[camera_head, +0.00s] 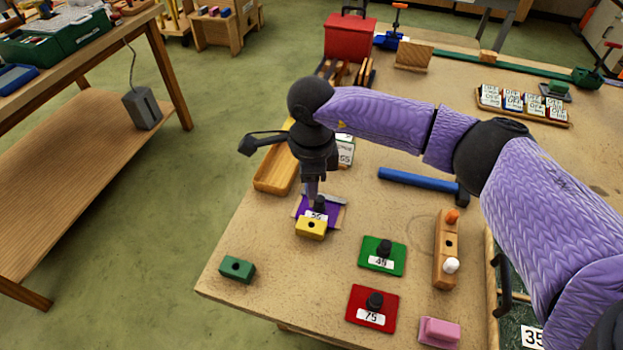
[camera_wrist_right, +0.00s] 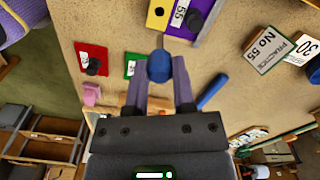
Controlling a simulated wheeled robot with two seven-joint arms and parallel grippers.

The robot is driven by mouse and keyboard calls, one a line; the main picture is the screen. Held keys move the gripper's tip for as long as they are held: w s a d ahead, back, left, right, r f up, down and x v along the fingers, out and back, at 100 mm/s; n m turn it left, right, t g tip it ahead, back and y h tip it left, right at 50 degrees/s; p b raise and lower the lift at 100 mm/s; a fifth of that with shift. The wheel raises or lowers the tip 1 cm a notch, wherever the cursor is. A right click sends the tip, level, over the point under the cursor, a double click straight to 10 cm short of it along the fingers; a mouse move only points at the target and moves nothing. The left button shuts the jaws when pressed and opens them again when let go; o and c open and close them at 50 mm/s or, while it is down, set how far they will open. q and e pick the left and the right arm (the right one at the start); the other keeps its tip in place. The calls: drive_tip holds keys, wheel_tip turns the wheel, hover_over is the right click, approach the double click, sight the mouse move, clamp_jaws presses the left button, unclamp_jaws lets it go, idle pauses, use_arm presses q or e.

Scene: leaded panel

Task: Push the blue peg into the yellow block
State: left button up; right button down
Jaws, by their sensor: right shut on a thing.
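My right gripper (camera_head: 312,192) points down above the purple plate (camera_head: 301,208) at the left part of the table. In the wrist view its two fingers (camera_wrist_right: 161,76) are closed on the blue peg (camera_wrist_right: 158,65), whose thin tip points away from the gripper. The peg cannot be made out in the head view. The yellow block (camera_head: 311,229) has a dark hole and sits at the near edge of the purple plate; it also shows at the top of the wrist view (camera_wrist_right: 157,14). The peg is apart from the block. My left gripper is not in view.
A green block (camera_head: 237,269) lies near the table's left edge. A green plate (camera_head: 383,256), red plate (camera_head: 372,307), pink block (camera_head: 439,331) and wooden peg rack (camera_head: 440,262) stand to the right. A blue-handled tool (camera_head: 416,180) lies behind. A wooden tray (camera_head: 272,172) is at the left edge.

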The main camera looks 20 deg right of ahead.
sight(312, 204)
drive_tip(key=shift+f+b, duration=0.35)
wheel_tip(312, 204, down, 4)
drive_tip(key=b, duration=0.3)
drive_tip(key=shift+f, duration=0.1)
drive_tip(key=shift+f+b, duration=0.5)
drive_tip(key=shift+b, duration=0.1)
drive_tip(key=shift+r, duration=0.1)
idle(0.7)
drive_tip(key=shift+f+b, duration=0.3)
